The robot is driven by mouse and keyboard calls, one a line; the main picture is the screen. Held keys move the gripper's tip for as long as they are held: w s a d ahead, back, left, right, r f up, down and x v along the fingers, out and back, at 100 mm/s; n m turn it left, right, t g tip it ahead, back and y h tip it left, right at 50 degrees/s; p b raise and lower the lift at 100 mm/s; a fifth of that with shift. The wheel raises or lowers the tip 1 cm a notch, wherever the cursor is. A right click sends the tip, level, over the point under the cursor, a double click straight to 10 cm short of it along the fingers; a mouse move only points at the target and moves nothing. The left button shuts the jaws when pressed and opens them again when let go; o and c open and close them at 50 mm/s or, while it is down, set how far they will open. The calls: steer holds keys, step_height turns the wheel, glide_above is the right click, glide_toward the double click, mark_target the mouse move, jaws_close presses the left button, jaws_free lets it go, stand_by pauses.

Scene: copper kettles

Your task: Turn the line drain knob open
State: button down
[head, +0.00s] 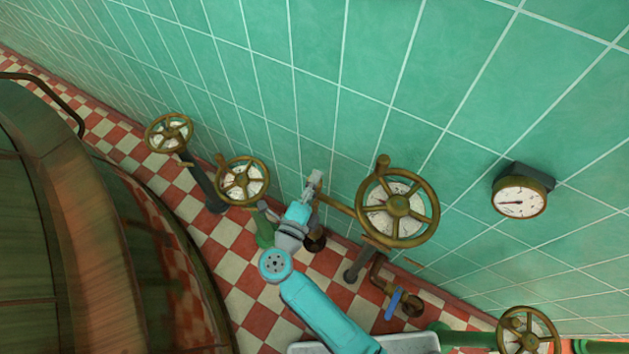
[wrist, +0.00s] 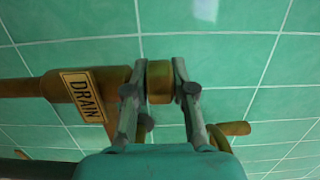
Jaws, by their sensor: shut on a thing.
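The line drain knob (wrist: 159,83) is a short brass cylinder at the end of a brass fitting. The fitting carries a plate marked DRAIN (wrist: 83,96), left of the knob in the wrist view. My gripper (wrist: 160,74) has one finger on each side of the knob and is shut on it. In the head view my gripper (head: 315,181) is near the green tiled wall, beside a brass pipe (head: 337,206). The knob itself is hard to make out there.
Brass handwheels with white dials stand on both sides, the nearest large one (head: 398,207) to the right. A round gauge (head: 520,198) is on the wall. A blue-handled valve (head: 393,304) sits low right. A large copper kettle (head: 75,230) fills the left.

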steer(key=n+y, duration=0.1)
steer(key=y, duration=0.1)
steer(key=n+t+y, duration=0.1)
steer(key=n+y, duration=0.1)
steer(key=shift+d+t+y, duration=0.15)
steer(key=shift+t+y, duration=0.15)
steer(key=shift+n+y, duration=2)
steer(key=shift+y, duration=1)
steer(key=shift+n+y, duration=0.3)
steer(key=shift+y, duration=0.2)
steer(key=c, duration=1)
jaws_free()
steer(key=shift+o, duration=0.2)
steer(key=v, duration=1.2)
steer(key=shift+r, duration=0.1)
